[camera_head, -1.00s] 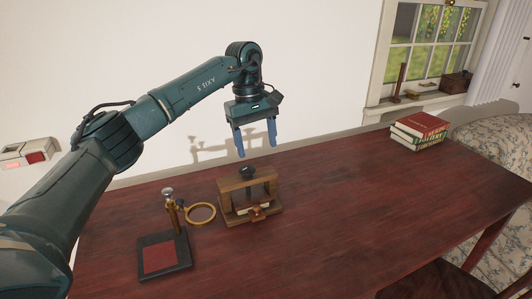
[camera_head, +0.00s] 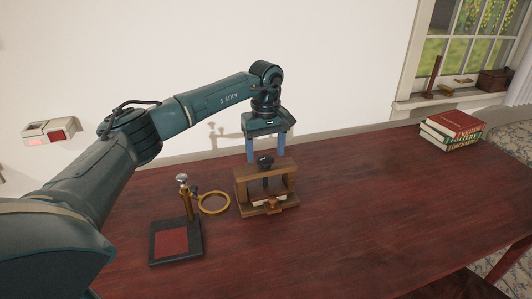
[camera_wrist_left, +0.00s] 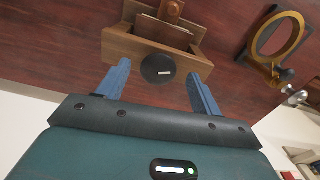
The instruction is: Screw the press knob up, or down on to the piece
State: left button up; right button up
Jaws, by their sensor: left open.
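A small wooden press (camera_head: 266,190) stands on the dark red table. Its black round knob (camera_head: 265,162) sits on top of a dark screw above the crossbeam. A pale piece (camera_head: 270,201) lies in the press under the screw; its contact with the screw cannot be made out. My left gripper (camera_head: 267,157) points down over the press, with its blue fingers spread open on either side of the knob. In the left wrist view the knob (camera_wrist_left: 158,69) lies between and just beyond the open fingertips, apart from both. My right gripper is not in view.
A stand with a brass ring (camera_head: 214,203) and a black base with a red pad (camera_head: 171,243) is left of the press. Books (camera_head: 451,130) lie at the back right. The table's middle and right are clear. The wall is close behind.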

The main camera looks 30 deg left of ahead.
pick_arm(q)
jog(key=shift+f, duration=0.6)
jog(key=c, duration=1)
